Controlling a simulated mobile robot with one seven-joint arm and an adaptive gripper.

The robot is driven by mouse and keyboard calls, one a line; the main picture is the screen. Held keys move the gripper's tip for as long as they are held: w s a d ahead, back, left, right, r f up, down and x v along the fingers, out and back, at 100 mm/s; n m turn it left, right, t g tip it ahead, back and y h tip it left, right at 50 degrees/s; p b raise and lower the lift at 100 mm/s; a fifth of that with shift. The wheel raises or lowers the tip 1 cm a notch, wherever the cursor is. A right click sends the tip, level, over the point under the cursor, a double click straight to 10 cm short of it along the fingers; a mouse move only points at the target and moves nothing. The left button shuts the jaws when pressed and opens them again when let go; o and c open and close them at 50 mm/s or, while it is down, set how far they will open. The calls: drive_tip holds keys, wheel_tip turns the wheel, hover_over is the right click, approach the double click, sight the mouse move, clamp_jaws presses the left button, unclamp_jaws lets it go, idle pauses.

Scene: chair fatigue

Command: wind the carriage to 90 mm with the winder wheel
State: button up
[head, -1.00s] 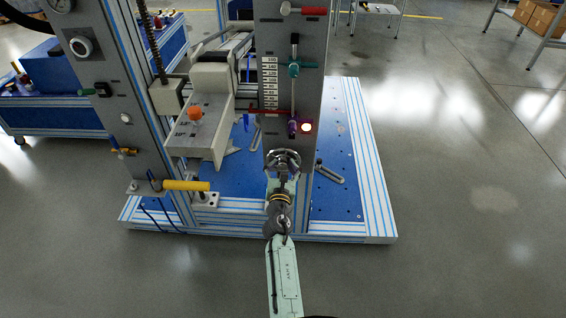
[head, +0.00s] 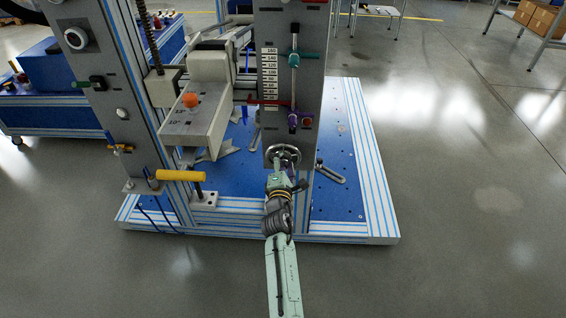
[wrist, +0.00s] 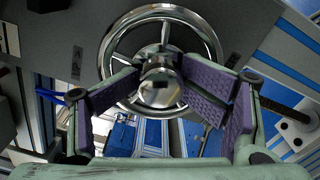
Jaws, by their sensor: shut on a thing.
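The winder wheel (head: 294,149) is a chrome ring low on the grey upright panel. In the wrist view its rim and spokes (wrist: 201,32) fill the upper middle, with a round hub. My gripper (wrist: 160,88) has its purple-padded fingers on both sides of that hub, shut on it; in the head view my gripper (head: 281,164) partly covers the wheel. A grey carriage block with an orange knob (head: 190,100) stands left of the panel. A red pointer (head: 266,102) lies near the bottom of the white scale (head: 269,72); I cannot read its exact value.
A teal clamp (head: 293,59) sits on a rod right of the scale, with a purple part (head: 292,121) and a small red lamp (head: 308,122) below. A yellow handle (head: 181,175) sticks out at left. The blue base plate (head: 337,195) lies below; open floor is on the right.

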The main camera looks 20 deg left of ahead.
drive_tip(key=shift+w+r+m, duration=0.1)
drive_tip(key=shift+r+m, duration=0.1)
drive_tip(key=shift+m, duration=0.2)
drive_tip(key=m+b, duration=0.2)
drive_tip(key=shift+f+m, duration=0.25)
drive_tip(key=shift+m, duration=0.15)
drive_tip(key=m+b, duration=0.1)
drive_tip(key=m, duration=0.1)
drive_tip(key=shift+m, duration=0.3)
drive_tip(key=shift+r+m, duration=0.25)
drive_tip(key=shift+m, duration=0.15)
drive_tip(key=shift+f+b, duration=0.1)
drive_tip(key=shift+b, duration=0.35)
